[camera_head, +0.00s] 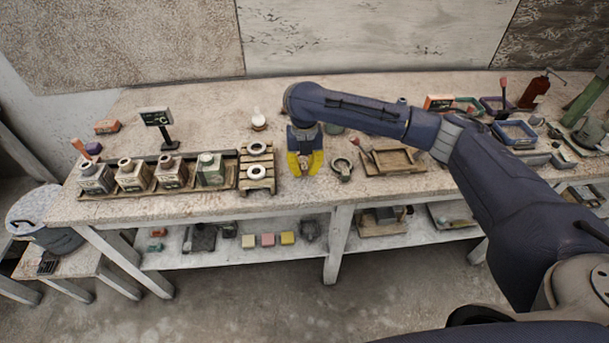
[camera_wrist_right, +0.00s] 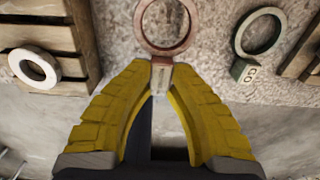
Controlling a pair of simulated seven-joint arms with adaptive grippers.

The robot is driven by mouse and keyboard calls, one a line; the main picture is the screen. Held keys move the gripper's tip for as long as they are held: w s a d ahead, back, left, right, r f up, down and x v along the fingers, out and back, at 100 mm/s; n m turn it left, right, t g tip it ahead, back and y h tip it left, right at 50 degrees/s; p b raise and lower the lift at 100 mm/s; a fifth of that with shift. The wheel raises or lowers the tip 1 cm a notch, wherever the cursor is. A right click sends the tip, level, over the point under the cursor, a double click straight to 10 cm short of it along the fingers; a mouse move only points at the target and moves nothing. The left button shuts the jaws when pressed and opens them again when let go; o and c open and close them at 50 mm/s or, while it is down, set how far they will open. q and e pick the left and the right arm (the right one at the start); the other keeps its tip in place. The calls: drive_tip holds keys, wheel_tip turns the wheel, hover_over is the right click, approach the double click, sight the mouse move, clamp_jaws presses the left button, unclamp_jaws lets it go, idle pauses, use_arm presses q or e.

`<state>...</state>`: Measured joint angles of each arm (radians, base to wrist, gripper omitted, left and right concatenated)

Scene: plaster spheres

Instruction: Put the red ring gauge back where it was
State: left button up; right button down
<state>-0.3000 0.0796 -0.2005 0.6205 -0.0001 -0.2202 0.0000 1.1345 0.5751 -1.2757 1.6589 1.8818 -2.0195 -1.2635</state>
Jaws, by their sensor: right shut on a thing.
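The red ring gauge (camera_wrist_right: 168,50) shows in the wrist view as a dull reddish ring with a short handle. My right gripper (camera_wrist_right: 160,78) has its yellow fingers shut on that handle, with the ring pointing away beyond the fingertips. In the head view my right gripper (camera_head: 305,164) points down over the front part of the bench, and it hides the red ring there. I cannot tell whether the ring touches the bench top. A green ring gauge (camera_head: 345,177) marked GO lies just right of the gripper; it also shows in the wrist view (camera_wrist_right: 247,52). My left gripper is out of view.
A wooden rack (camera_head: 258,185) with white rings stands close left of the gripper. Further left, several bottles (camera_head: 172,173) stand in a tray. A wooden tray (camera_head: 375,171) lies to the right past the green gauge. The bench's front edge is close by.

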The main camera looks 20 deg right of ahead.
sight(304, 174)
drive_tip(key=shift+f, duration=1.6)
drive_tip(key=shift+f, duration=0.15)
drive_tip(key=c, duration=1.3)
unclamp_jaws()
wheel_tip(304, 174, up, 12)
drive_tip(key=shift+r, duration=0.15)
